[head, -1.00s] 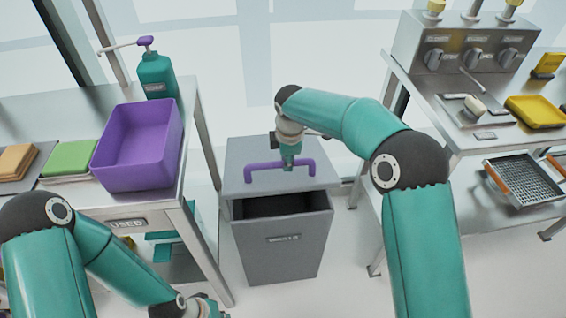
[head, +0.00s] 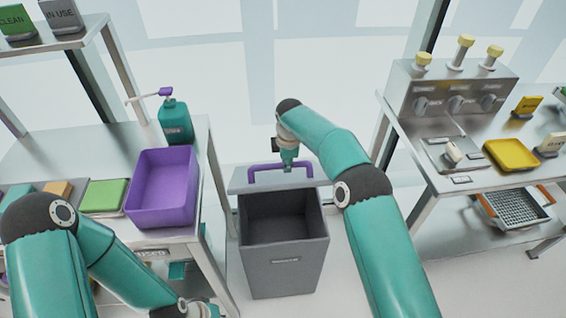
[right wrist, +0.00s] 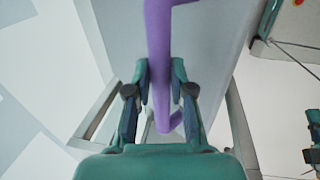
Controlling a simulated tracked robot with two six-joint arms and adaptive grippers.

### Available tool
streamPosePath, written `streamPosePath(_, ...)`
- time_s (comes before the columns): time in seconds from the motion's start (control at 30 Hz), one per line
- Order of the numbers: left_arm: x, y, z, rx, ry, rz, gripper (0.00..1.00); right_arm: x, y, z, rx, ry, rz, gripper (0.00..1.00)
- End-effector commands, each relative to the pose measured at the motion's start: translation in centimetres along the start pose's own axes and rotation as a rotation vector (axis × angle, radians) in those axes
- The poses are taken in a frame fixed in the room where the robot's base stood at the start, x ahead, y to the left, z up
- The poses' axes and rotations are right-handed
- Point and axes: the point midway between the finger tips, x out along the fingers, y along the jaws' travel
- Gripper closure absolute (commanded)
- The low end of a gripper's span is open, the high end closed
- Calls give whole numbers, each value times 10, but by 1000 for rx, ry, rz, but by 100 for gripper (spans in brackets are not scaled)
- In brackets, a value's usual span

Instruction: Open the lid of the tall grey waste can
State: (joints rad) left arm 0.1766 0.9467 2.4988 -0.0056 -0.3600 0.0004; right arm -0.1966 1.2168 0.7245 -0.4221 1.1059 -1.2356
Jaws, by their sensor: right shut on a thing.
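The tall grey waste can (head: 283,275) stands on the floor in the middle of the head view. Its grey lid (head: 240,182) is tilted up at the back, and the front opening shows a dark, empty-looking inside. A purple handle (head: 265,168) arches from the lid. My right gripper (head: 289,167) is at that handle. The right wrist view shows the fingers (right wrist: 160,80) on both sides of the purple handle bar (right wrist: 158,40), shut on it. My left gripper (head: 200,308) is low at the bottom edge, and its fingers are too cut off to read.
On the right, a steel bench holds a yellow tray (head: 511,155) and a knob panel (head: 455,95). These benches flank the can closely.

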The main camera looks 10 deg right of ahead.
Motion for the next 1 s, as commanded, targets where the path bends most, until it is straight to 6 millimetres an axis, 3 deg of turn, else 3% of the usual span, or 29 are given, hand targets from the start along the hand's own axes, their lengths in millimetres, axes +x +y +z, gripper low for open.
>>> streamPosePath(0.3,1,0,0,0,0,0,100,5,2,5,2,-5,7,100)
streamPosePath(0.33,1,0,0,0,0,0,100,6,2,5,2,-5,7,73)
streamPosePath(0.47,1,0,0,0,0,0,100,5,1,4,2,-4,6,52)
streamPosePath(0.8,0,0,0,0,0,0,100,0,1,2,1,-2,5,52)
streamPosePath(1.0,0,0,0,0,0,0,100,-21,2,1,1,-1,8,52)
